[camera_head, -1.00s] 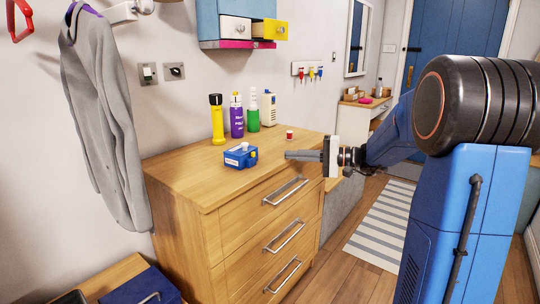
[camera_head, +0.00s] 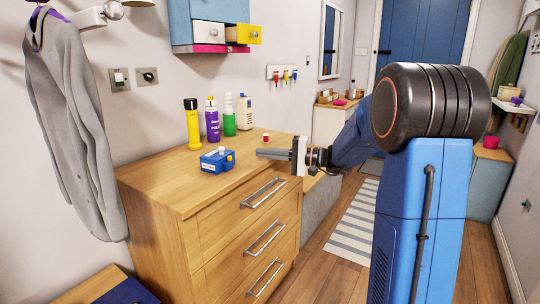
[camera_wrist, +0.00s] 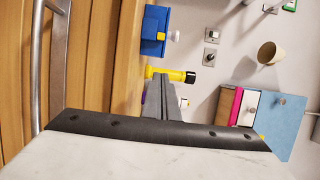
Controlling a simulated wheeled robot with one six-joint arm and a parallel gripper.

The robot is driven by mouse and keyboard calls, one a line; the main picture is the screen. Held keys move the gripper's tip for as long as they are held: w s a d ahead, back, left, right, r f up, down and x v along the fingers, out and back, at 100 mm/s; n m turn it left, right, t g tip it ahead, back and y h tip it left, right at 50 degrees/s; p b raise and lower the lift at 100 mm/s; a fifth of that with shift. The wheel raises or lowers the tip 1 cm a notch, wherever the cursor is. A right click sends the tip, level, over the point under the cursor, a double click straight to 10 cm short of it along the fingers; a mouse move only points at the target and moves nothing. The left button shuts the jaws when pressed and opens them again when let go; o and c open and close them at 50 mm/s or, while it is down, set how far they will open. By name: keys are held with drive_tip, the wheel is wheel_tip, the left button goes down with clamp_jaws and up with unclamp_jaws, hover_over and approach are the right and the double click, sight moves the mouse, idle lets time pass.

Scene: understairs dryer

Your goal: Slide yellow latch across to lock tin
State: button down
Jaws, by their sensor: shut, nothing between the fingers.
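A small blue tin (camera_head: 217,161) with a white knob on top and a yellow latch (camera_head: 229,157) at its right side stands on the wooden dresser top. In the wrist view the blue tin (camera_wrist: 155,30) shows at the top, with a yellow piece at its edge. My gripper (camera_head: 258,153) is shut and empty, just right of the tin, pointing left toward it with a gap between. In the wrist view my shut fingers (camera_wrist: 165,88) point up the picture. The latch's exact position on the tin is too small to tell.
A yellow torch (camera_head: 193,125), a purple bottle (camera_head: 212,119), a green bottle (camera_head: 230,118) and a cream container (camera_head: 245,113) stand behind the tin. A small red item (camera_head: 266,138) sits behind my gripper. The dresser's front top (camera_head: 170,190) is clear.

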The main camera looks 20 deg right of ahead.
sight(230, 157)
drive_tip(key=x, duration=0.6)
drive_tip(key=shift+a, duration=0.1)
drive_tip(key=shift+s+a, duration=0.8)
drive_tip(key=shift+s, duration=0.1)
drive_tip(key=shift+s+a, duration=0.5)
drive_tip(key=shift+a, duration=0.1)
drive_tip(key=shift+s+a, duration=0.85)
drive_tip(key=shift+a, duration=0.15)
drive_tip(key=w+d, duration=0.3)
drive_tip(key=shift+d, duration=0.2)
drive_tip(key=v, duration=1)
drive_tip(key=shift+s, duration=0.15)
